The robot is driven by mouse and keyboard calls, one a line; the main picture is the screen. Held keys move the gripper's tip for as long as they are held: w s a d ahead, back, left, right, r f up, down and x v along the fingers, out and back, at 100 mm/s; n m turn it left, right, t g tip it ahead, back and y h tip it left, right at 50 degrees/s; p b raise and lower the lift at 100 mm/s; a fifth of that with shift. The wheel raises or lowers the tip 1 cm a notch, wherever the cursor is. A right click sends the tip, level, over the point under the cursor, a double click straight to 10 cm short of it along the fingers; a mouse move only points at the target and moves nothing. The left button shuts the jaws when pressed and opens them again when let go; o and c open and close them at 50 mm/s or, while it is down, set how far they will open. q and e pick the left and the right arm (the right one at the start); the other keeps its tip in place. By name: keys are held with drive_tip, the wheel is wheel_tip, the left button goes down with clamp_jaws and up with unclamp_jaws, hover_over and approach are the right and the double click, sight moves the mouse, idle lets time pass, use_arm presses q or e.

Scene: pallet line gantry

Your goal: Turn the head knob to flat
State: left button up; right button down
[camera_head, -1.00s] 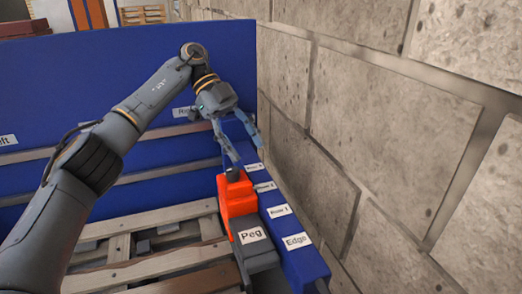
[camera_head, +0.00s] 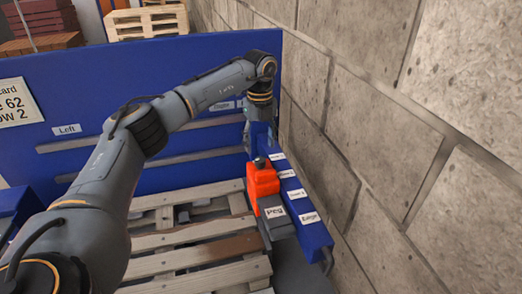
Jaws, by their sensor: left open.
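The orange head (camera_head: 263,182) sits on the blue rail (camera_head: 311,231) at the right of the pallet. A small dark knob (camera_head: 261,163) stands on top of the head. Its setting cannot be read from here. A grey block labelled "Peg" (camera_head: 274,212) joins the near side of the head. My left gripper (camera_head: 261,138) is open and points down just behind and above the knob. Its fingers are small and partly merge with the blue panel, so I cannot tell whether they touch the knob. My right gripper is out of view.
A wooden pallet (camera_head: 190,243) lies left of the rail. A blue panel (camera_head: 105,100) with "Left" and other labels stands behind. A stone block wall (camera_head: 400,130) rises close on the right. More pallets (camera_head: 147,22) stand beyond the panel.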

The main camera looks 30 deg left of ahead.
sight(260, 158)
use_arm(q)
wheel_tip(260, 158, down, 4)
drive_tip(key=shift+p, duration=0.55)
drive_tip(key=shift+f, duration=0.55)
drive_tip(key=c, duration=1)
drive_tip(key=shift+c, duration=0.7)
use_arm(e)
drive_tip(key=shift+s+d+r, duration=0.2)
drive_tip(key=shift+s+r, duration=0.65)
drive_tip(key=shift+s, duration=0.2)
